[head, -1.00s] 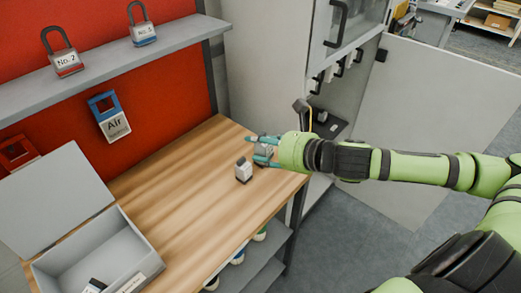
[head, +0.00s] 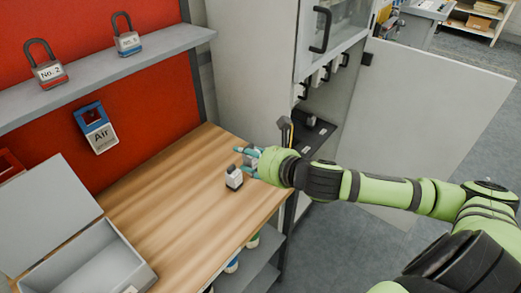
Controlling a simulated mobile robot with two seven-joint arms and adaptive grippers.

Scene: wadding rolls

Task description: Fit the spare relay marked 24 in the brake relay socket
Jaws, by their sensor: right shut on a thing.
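My right gripper (head: 248,158) is low over the near right part of the wooden bench, its teal fingers pointing left. It is shut on a small grey block (head: 252,152), probably a relay, largely hidden by the fingers. I cannot read a 24 on either. In the open cabinet a small grey block (head: 311,120) sits on a black panel (head: 312,134). I cannot make out which place is the brake relay socket. My left gripper is out of view.
The bench (head: 165,210) is clear left of the relay. An open grey box (head: 95,265) stands at the lower left.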

